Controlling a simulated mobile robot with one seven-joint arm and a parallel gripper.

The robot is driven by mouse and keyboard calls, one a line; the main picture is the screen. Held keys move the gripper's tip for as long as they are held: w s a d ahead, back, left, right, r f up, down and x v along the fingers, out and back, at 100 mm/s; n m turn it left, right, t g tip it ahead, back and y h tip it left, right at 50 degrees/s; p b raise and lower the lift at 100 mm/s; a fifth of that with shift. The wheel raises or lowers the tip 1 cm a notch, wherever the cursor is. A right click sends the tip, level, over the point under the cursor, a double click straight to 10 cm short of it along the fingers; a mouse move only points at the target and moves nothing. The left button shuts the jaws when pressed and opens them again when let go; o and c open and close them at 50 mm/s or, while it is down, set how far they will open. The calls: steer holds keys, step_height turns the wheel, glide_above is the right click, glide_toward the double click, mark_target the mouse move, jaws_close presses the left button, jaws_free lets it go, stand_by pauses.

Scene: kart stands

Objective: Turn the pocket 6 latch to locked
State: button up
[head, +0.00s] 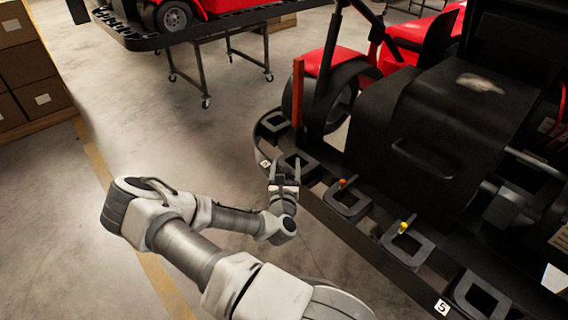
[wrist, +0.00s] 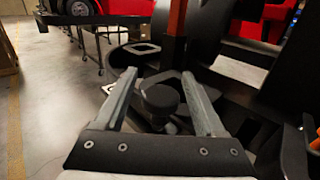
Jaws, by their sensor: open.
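My gripper (head: 284,168) is at the left end of the black kart stand rail (head: 340,227), over a square pocket frame (head: 306,160). In the wrist view my gripper (wrist: 158,77) is open, with its two grey fingers apart. A round black knob (wrist: 160,98) on a short stem shows between the fingers, not visibly clamped. It looks like the latch at this pocket, but its locked or unlocked position cannot be told. A small white label (head: 265,163) beside this pocket is hard to read and may be a 6.
Further right on the rail are pockets with an orange knob (head: 342,183) and a yellow knob (head: 403,227), then a label 5 (head: 442,307). An orange-brown post (head: 298,92) rises close behind my gripper. The black kart body (head: 430,130) stands to the right.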

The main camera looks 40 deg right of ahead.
jaws_close()
stand_by(0.4)
